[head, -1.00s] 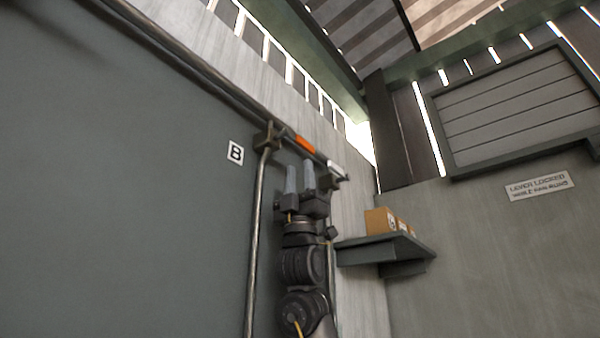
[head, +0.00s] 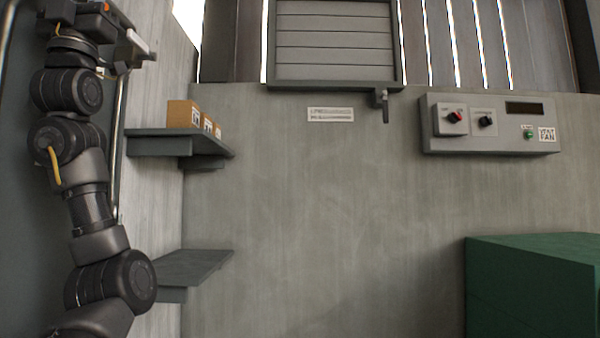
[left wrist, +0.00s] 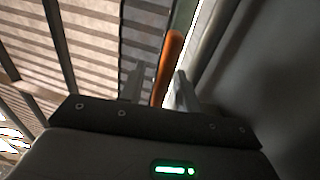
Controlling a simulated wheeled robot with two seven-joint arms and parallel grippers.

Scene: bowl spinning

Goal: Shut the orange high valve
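The orange valve handle (left wrist: 168,65) stands between the two fingers of my left gripper (left wrist: 158,90) in the left wrist view. The fingers are apart. A gap shows on the handle's left side, while the right finger lies close to it; I cannot tell if they touch. In the head view a small orange piece of the handle (head: 106,6) shows at the top left edge, beside my left gripper. The fingertips are not clear there, and most of the valve is hidden or out of frame. My right gripper is not in view.
A wall shelf (head: 160,144) with cardboard boxes (head: 184,113) and a lower shelf (head: 190,268) jut out nearby. A control panel (head: 487,125) and a green block (head: 535,285) are at the right.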

